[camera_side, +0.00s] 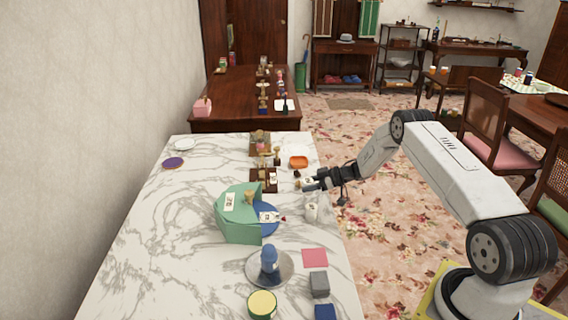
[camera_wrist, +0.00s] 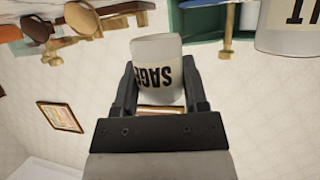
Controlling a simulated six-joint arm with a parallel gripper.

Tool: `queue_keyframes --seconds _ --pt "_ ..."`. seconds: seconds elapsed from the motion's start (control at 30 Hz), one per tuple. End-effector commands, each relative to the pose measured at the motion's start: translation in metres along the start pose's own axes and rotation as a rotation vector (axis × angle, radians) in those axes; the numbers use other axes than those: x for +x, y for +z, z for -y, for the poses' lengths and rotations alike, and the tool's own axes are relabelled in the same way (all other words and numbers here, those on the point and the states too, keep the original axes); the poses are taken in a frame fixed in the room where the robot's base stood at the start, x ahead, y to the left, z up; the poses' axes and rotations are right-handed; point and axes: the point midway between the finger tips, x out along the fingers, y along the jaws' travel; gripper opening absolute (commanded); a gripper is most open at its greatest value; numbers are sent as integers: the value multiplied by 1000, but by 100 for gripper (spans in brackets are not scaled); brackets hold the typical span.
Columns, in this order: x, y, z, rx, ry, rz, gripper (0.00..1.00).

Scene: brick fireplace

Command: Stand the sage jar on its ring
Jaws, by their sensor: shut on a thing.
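The sage jar (camera_wrist: 157,62) is a white jar with a black SAGE label, which appears upside down in the wrist view. My gripper (camera_wrist: 158,92) is shut on it, with one dark finger at each side. In the side view my gripper (camera_side: 312,184) is above the right edge of the marble counter, with a small pale part of the jar (camera_side: 308,181) showing at its tips. The jar's base is hard to make out there. I cannot pick out its ring in either view.
A green stepped stand (camera_side: 236,222) with a blue disc (camera_side: 267,231) is to the left. An orange dish (camera_side: 298,162) and wooden pieces lie behind. A metal plate (camera_side: 285,272) is nearer.

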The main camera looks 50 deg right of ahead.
Motion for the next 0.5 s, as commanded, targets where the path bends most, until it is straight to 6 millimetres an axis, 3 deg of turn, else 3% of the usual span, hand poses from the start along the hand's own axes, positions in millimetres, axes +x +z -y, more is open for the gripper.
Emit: queue_keyframes --seconds 0.5 --pt "16 29 -4 -1 0 0 0"
